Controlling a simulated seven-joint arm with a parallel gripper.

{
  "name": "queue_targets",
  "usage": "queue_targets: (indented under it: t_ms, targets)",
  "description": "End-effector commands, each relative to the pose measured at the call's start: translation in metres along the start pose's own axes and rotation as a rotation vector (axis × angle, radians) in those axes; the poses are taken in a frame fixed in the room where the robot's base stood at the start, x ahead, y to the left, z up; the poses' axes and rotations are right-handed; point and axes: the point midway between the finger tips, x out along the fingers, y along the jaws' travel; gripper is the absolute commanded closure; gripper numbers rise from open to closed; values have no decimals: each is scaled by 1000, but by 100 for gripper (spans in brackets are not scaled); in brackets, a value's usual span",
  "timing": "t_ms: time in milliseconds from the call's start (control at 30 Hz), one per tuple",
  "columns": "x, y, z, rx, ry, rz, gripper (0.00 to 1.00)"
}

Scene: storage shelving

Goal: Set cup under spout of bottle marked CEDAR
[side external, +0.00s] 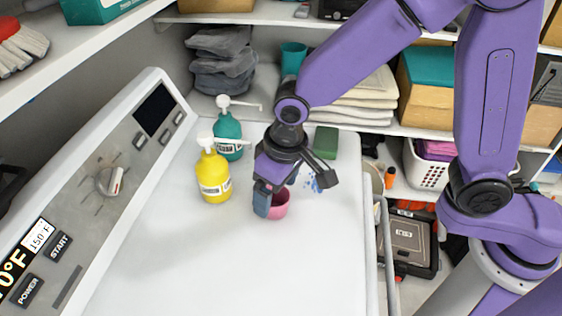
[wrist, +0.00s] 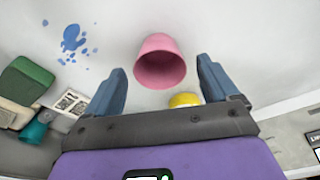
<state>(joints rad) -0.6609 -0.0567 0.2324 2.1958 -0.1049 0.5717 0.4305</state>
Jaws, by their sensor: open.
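A pink cup (side external: 280,206) stands on the white top, with my gripper (side external: 277,192) right at it. In the wrist view the cup (wrist: 160,62) lies between and just beyond the two blue-grey fingers, with a gap on each side. My gripper is open and holds nothing. A yellow pump bottle (side external: 214,178) with a white pump head stands left of the cup. A teal pump bottle (side external: 229,133) stands behind it, its white spout pointing right. Both have white labels too small to read, so I cannot tell which is CEDAR. Part of the yellow bottle (wrist: 184,100) shows in the wrist view.
A green block (side external: 326,142) lies toward the back, and blue splashes (side external: 313,183) mark the surface right of the cup. A slanted control panel (side external: 105,180) runs along the left. Shelves with folded cloths (side external: 350,100) stand behind. The front of the top is clear.

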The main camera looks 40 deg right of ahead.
Motion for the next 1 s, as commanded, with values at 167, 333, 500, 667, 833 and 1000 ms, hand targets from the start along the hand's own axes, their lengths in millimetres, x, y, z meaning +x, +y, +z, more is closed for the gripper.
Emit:
queue_targets:
  t_ms: [167,333,500,667,833,1000]
  targets:
    - [-38,0,-2,0,8,-3,13]
    - [-70,0,-1,0,6,-3,13]
    - [-91,0,-1,0,4,-2,13]
    - [-99,0,0,0,0,-1,13]
    - [-101,0,0,0,-1,0,13]
    - [-100,6,4,-29,-5,-3,13]
